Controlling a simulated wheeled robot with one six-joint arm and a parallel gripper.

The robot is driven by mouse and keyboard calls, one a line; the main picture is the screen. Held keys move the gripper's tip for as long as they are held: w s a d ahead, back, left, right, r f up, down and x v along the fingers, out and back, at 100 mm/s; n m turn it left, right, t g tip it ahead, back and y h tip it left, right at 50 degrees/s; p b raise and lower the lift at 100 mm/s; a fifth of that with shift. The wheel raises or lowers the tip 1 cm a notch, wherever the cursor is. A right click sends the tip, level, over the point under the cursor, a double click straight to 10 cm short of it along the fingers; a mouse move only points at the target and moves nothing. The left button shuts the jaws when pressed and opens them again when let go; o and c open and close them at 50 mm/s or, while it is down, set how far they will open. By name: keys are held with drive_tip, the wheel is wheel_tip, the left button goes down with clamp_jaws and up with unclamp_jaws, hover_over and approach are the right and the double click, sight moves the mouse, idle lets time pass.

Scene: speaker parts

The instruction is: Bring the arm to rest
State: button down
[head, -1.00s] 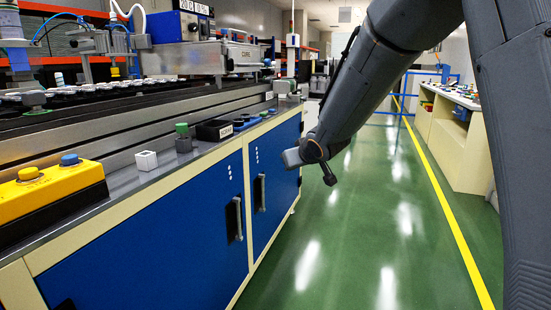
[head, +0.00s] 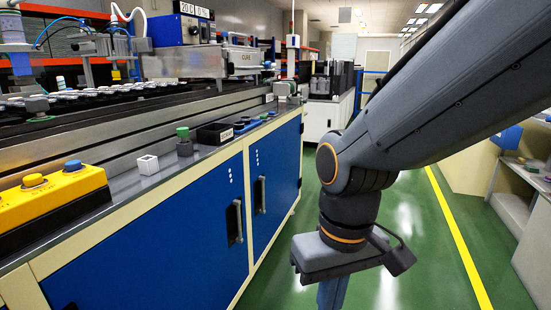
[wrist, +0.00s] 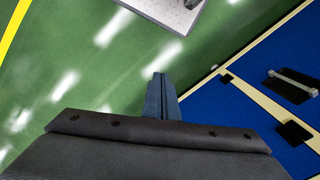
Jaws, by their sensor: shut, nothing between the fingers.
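My arm reaches in from the upper right of the head view and bends down over the green aisle floor. My gripper (head: 332,292) hangs at the lower middle of the head view, to the right of the blue cabinets; its fingertips are cut off by the bottom edge. In the wrist view my gripper (wrist: 160,82) points out over the floor, its fingers closed together and nothing held between them. It is apart from the cabinet front.
A yellow line (head: 458,240) marks the open green floor. Shelving stands at right.

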drive_tip(key=d+r+m+p, duration=0.3)
drive_tip(key=d+r+p, duration=0.8)
drive_tip(key=p, duration=0.9)
wheel_tip(320, 180, up, 2)
drive_tip(key=shift+s+r+m+h, duration=0.2)
drive_tip(key=shift+s+m+h, duration=0.05)
drive_tip(key=shift+m+h, duration=0.05)
